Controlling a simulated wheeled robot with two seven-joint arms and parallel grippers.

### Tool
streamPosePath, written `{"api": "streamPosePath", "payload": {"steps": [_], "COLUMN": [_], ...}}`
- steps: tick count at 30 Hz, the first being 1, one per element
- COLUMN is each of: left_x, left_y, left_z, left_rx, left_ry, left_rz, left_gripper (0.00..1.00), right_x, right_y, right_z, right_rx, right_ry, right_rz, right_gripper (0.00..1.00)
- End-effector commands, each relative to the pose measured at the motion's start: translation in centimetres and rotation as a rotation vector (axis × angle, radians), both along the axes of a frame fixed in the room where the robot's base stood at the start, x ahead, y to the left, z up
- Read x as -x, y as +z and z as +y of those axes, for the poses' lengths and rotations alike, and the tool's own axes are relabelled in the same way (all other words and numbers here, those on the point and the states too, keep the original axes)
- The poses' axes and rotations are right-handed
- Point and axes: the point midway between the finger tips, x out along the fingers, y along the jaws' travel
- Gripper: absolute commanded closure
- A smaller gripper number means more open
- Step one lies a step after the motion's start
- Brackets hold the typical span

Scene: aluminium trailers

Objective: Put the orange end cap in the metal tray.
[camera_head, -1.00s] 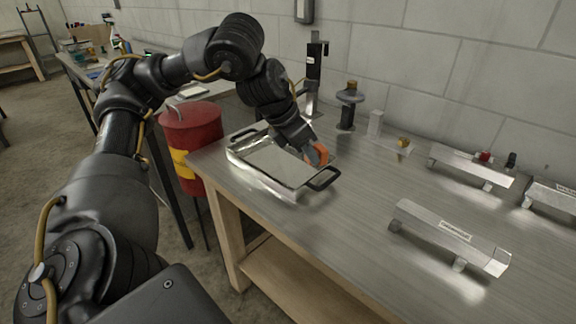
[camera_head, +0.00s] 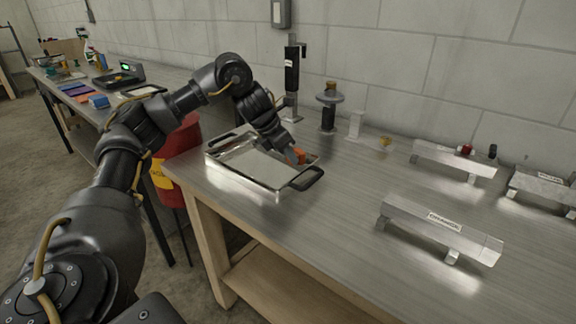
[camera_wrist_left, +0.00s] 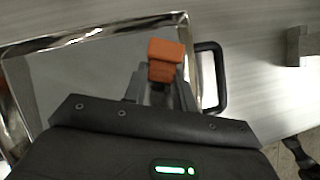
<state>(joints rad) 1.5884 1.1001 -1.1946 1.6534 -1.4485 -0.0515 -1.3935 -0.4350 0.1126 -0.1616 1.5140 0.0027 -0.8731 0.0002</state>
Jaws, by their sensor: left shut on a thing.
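The orange end cap (camera_head: 299,155) is between the fingertips of my left gripper (camera_head: 292,154), which is shut on it. In the left wrist view the end cap (camera_wrist_left: 166,60) stands out at the tips of my left gripper (camera_wrist_left: 160,88). The metal tray (camera_head: 232,180), shallow and shiny with black handles, lies on the bench. The gripper and end cap are over the tray's right end, near the handle; I cannot tell whether the cap touches the tray floor. The tray (camera_wrist_left: 30,120) also shows in the left wrist view. My right gripper is not seen.
The metal bench top (camera_head: 345,190) is clear right of the tray. Aluminium bars on feet (camera_head: 440,228) lie farther right. A black clamp post (camera_head: 291,75) and a spool-like stand (camera_head: 329,105) stand behind. A red drum (camera_head: 180,150) is beside the bench's left end.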

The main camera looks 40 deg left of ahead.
Motion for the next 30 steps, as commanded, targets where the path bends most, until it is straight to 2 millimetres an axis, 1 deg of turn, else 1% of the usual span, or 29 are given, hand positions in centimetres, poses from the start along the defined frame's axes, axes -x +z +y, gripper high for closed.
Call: {"api": "streamPosePath", "payload": {"steps": [4, 6, 9, 18, 19, 23, 30], "left_x": [-0.2, -0.2, -0.2, -0.2, -0.2, -0.2, -0.2], "left_y": [-1.2, -2.3, -3.4, -3.7, -3.6, -3.6, -3.6], "left_z": [0.3, 0.3, 0.2, 0.2, 0.2, 0.2, 0.2], "left_rx": [-0.001, -0.002, 0.0, 0.001, 0.001, 0.001, 0.001], "left_ry": [0.002, 0.002, 0.001, 0.002, 0.002, 0.002, 0.002], "left_rz": [0.003, 0.005, 0.002, 0.001, 0.001, 0.001, 0.0], "left_gripper": [0.95, 0.95, 0.95, 0.95, 0.69, 0.52, 0.51], "right_x": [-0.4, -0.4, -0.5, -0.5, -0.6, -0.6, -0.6], "right_y": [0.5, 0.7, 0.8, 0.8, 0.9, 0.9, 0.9], "right_z": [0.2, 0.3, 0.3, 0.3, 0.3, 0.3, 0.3], "right_rx": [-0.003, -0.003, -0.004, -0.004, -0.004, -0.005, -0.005], "right_ry": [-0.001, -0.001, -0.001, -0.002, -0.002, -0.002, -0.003], "right_rz": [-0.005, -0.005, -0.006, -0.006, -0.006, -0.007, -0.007], "right_gripper": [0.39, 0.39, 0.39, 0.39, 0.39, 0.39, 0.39]}}
